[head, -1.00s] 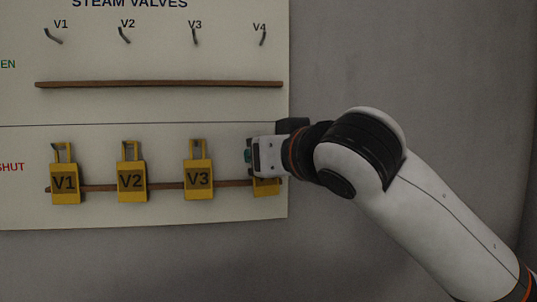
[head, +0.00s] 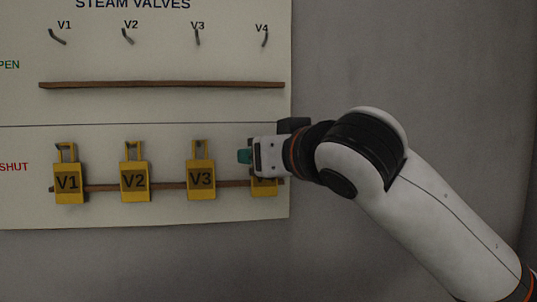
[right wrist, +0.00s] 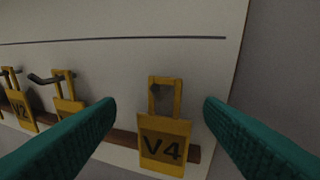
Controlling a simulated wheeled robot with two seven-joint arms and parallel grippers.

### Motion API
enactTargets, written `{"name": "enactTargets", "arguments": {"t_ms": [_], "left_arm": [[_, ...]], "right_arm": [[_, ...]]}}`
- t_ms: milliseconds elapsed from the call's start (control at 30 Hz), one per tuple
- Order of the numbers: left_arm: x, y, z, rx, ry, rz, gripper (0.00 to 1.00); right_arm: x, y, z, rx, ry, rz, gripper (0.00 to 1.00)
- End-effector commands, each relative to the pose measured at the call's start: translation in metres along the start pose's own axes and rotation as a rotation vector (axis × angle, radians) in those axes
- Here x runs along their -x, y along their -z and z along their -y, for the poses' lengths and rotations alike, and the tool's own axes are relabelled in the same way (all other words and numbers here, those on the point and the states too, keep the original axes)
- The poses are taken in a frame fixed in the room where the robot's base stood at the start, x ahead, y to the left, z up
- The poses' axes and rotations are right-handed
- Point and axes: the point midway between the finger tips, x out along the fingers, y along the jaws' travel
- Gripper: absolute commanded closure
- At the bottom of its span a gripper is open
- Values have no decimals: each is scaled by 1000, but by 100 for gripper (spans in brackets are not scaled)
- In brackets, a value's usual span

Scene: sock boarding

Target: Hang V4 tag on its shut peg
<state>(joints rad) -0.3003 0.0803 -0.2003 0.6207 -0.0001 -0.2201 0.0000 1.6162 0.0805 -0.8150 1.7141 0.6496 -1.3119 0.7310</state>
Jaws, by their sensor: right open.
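The yellow V4 tag (right wrist: 164,146) hangs in the lower SHUT row at the board's right end. In the right wrist view its loop is around a dark peg (right wrist: 155,88), and its body lies in front of the brown rail. In the head view only its lower part (head: 264,188) shows below my gripper. My right gripper (head: 245,156) is in front of the tag's upper part. Its green fingers (right wrist: 160,108) are spread on either side of the tag, apart from it and holding nothing. My left gripper is not in view.
Yellow tags V1 (head: 68,184), V2 (head: 135,182) and V3 (head: 201,180) hang to the left along the lower brown rail (head: 102,187). The upper OPEN row has bare pegs and another brown rail (head: 160,85). Plain grey wall lies right of the board.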

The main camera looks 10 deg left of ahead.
Motion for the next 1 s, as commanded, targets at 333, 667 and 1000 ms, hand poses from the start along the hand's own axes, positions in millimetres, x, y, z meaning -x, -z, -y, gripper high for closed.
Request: {"name": "enactTargets", "arguments": {"t_ms": [333, 667, 1000], "left_arm": [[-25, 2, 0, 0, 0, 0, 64], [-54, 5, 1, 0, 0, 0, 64], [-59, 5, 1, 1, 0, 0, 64]], "right_arm": [[37, 4, 0, 1, 2, 5, 36], [103, 3, -2, 3, 1, 4, 36], [122, 0, -2, 2, 0, 0, 36]]}}
